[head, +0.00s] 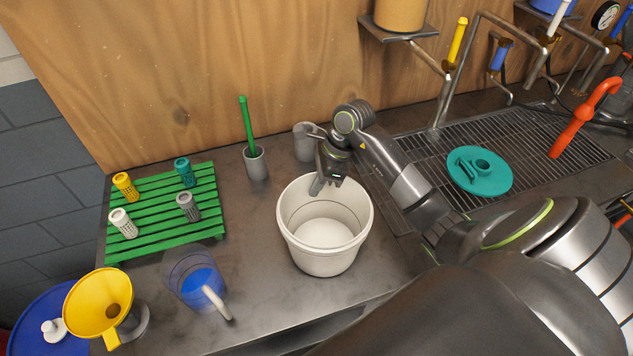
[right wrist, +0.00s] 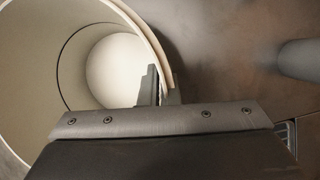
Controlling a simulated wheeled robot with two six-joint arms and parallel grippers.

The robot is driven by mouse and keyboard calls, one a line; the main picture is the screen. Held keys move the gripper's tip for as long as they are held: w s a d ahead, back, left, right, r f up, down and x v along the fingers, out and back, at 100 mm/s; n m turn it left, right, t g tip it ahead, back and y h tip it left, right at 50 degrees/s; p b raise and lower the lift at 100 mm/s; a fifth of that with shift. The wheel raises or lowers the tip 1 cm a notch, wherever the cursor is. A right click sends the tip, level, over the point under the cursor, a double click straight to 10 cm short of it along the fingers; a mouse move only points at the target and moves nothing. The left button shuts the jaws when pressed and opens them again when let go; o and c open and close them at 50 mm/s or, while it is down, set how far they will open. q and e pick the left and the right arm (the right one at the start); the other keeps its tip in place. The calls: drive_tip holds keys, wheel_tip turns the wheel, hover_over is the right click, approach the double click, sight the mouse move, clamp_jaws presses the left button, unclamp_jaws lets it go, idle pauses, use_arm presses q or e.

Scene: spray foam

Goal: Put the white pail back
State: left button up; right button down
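The white pail (head: 323,256) stands upright on the dark counter, open at the top, and looks empty inside. My right gripper (head: 327,184) reaches down at the pail's back rim. In the right wrist view, the pail's curved wall (right wrist: 122,18) runs between the two fingers (right wrist: 163,90), one inside the pail and one outside. The fingers are close together on the rim and look shut on it. The pail's base appears to rest on the counter. My left gripper is not in view.
A grey cup (head: 305,143) stands close behind the pail. Left are a cup with a green-handled tool (head: 256,163), a green slatted rack (head: 155,215), a clear jug with blue contents (head: 197,283) and a yellow funnel (head: 92,303). Right, a teal lid (head: 480,171) lies on the drain grate (head: 540,140).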

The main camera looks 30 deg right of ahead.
drive_tip(key=c, duration=2.1)
unclamp_jaws()
drive_tip(key=shift+f+b, duration=0.15)
drive_tip(key=shift+b, duration=0.15)
drive_tip(key=o, duration=0.4)
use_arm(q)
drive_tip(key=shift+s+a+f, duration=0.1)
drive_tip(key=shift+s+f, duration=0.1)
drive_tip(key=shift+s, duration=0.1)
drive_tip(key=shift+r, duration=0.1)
